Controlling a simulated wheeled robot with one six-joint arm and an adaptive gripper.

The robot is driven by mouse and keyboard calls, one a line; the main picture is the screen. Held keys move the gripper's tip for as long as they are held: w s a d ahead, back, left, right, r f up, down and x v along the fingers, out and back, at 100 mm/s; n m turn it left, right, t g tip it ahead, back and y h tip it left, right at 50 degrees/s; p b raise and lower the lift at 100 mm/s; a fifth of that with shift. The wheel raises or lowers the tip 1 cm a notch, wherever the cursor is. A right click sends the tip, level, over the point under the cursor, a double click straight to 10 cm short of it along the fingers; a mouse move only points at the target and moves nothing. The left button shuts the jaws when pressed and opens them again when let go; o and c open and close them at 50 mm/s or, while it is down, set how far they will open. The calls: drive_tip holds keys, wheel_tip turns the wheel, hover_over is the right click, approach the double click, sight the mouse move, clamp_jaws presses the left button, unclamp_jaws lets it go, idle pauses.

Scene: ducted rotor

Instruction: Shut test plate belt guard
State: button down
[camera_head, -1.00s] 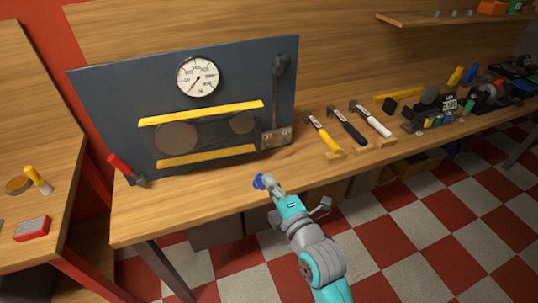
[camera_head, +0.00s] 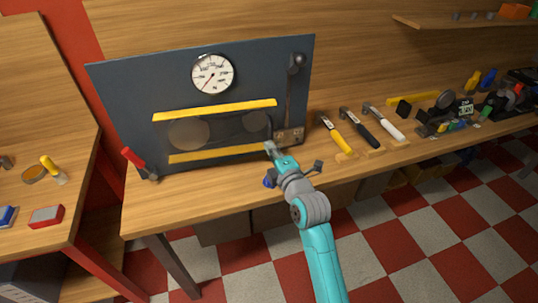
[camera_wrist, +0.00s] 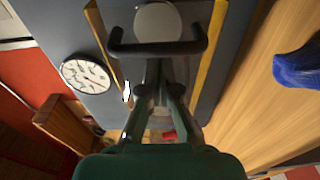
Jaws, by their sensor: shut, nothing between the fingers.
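The dark blue test plate (camera_head: 258,72) stands upright on the bench in the head view. A dark see-through belt guard (camera_head: 228,128) lies between its upper yellow rail (camera_head: 215,110) and lower yellow rail (camera_head: 220,153), over two grey pulleys. I cannot tell how far along the rails it sits. My gripper (camera_head: 270,148) is shut and empty, at the lower rail's right end. In the wrist view, a black bar handle (camera_wrist: 158,47) stands just beyond my gripper's fingertips (camera_wrist: 158,88), near a grey pulley (camera_wrist: 158,22). Contact is unclear.
A gauge (camera_head: 212,74) and a lever (camera_head: 290,90) are on the plate. A blue object (camera_head: 269,182) lies by the bench's front edge, below my arm. A red-handled tool (camera_head: 134,158) is at the plate's left; several hammers (camera_head: 340,140) lie to the right.

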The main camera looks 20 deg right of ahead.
sight(271, 138)
drive_tip(key=shift+w+d, duration=0.1)
drive_tip(key=w, duration=0.1)
drive_tip(key=w+d, duration=0.1)
drive_tip(key=w, duration=0.1)
drive_tip(key=shift+w, duration=0.2)
drive_tip(key=shift+w+d+r, duration=0.15)
drive_tip(key=shift+w, duration=0.1)
idle(0.3)
